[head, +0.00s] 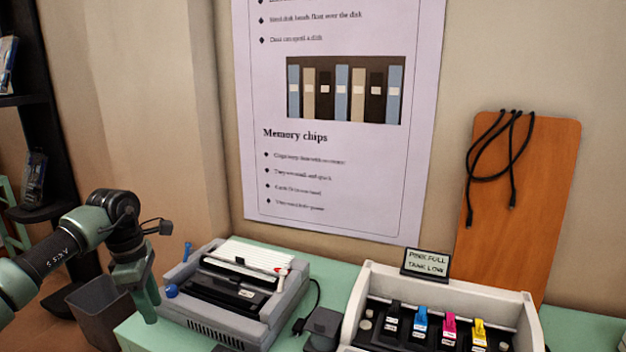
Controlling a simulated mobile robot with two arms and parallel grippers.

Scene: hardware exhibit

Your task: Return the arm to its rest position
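My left arm (60,245) comes in from the left edge, with its dark wrist bent downward. My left gripper (148,312) points down at the left front of the green table, just left of the grey printer-like device (225,325). The green fingers overlap in this view, so their opening does not show. I see nothing held between them. My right arm and gripper are out of view.
A white tray (350,312) holds several coloured cartridges, with a small sign (426,263) behind it. A dark bin (95,308) stands below my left wrist. An orange board (545,190) with black cables leans on the wall. Dark shelves (45,120) stand at left.

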